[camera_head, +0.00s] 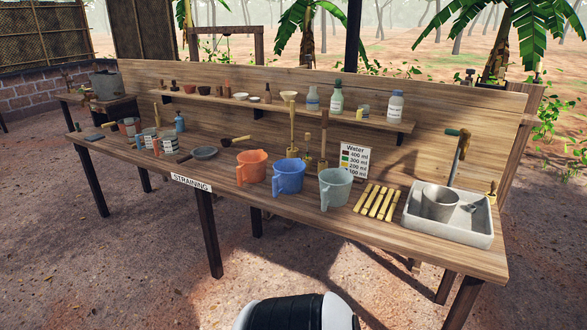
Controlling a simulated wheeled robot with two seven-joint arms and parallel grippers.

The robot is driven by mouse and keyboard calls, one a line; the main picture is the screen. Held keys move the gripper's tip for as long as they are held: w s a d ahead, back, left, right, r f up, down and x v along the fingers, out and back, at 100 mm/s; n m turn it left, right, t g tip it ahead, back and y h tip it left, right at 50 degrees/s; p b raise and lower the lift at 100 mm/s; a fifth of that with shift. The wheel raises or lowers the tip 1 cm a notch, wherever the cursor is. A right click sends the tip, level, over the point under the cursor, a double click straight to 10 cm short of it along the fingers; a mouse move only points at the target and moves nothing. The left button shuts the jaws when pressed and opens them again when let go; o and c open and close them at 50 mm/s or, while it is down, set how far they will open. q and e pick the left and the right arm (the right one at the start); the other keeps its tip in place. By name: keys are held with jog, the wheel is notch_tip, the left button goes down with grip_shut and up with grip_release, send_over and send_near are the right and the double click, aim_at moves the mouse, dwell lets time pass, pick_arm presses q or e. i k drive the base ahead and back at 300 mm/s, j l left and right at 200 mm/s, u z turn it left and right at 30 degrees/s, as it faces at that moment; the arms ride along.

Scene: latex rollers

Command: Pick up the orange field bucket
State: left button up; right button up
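The orange field bucket (252,168) stands upright on the wooden table (225,189), near its front edge and left of the blue bucket. Its handle faces the front left. Nothing is touching it from my side. Neither of my grippers is in view.
A blue bucket (289,178) stands close to the right of the orange one, then a grey-green bucket (335,189). A wooden ladle (235,141) lies behind left. A grey tray (470,233) holds a metal pot at the right.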

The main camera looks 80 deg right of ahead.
aim_at(251, 168)
jog(key=z, duration=2.45)
jog(key=l+u, duration=0.1)
jog(key=u, duration=3.6)
jog(key=z, duration=3.65)
jog(key=i+j+z, duration=0.1)
jog(key=i, duration=0.3)
